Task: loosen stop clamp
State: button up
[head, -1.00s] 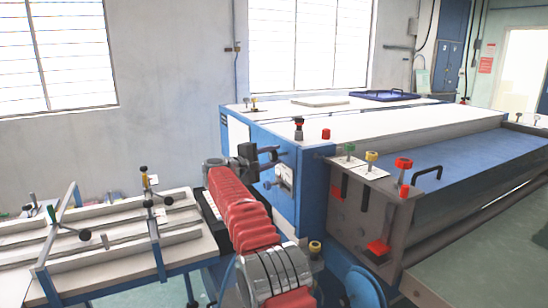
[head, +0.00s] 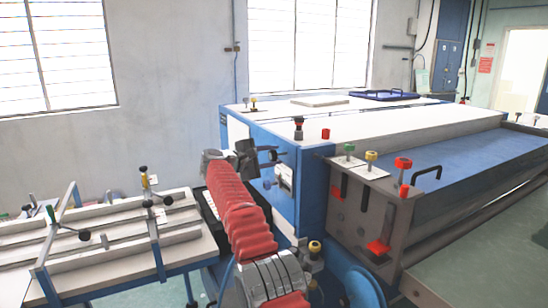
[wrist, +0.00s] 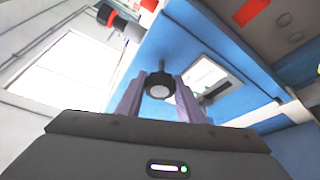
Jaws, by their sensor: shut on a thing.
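A black round knob with a grey face (wrist: 159,88) stands on a short stem on the blue side panel of the machine (wrist: 150,45); I take it for the stop clamp. My gripper (wrist: 160,100) is shut on this knob, with one purple-grey finger on each side of it in the wrist view. In the head view my gripper (head: 268,156) is at the left end of the blue machine, its dark body tilted. The knob itself is hard to make out there.
A white plate with a dark switch (head: 285,178) sits close to my gripper. A black and red knob (head: 299,128) and a red knob (head: 325,134) stand on the machine's top edge. A rail table with clamp levers (head: 120,235) lies left of my arm.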

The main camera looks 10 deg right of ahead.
jog(key=shift+a+f+n+g, duration=0.1)
jog(key=shift+f+n+g, duration=0.2)
jog(key=shift+f+n, duration=0.15)
dwell(0.9)
jog(key=o, duration=1.1)
jog(key=shift+r, duration=0.15)
jog(key=shift+c, duration=0.2)
jog(key=shift+r, duration=0.1)
jog(key=shift+d, duration=0.2)
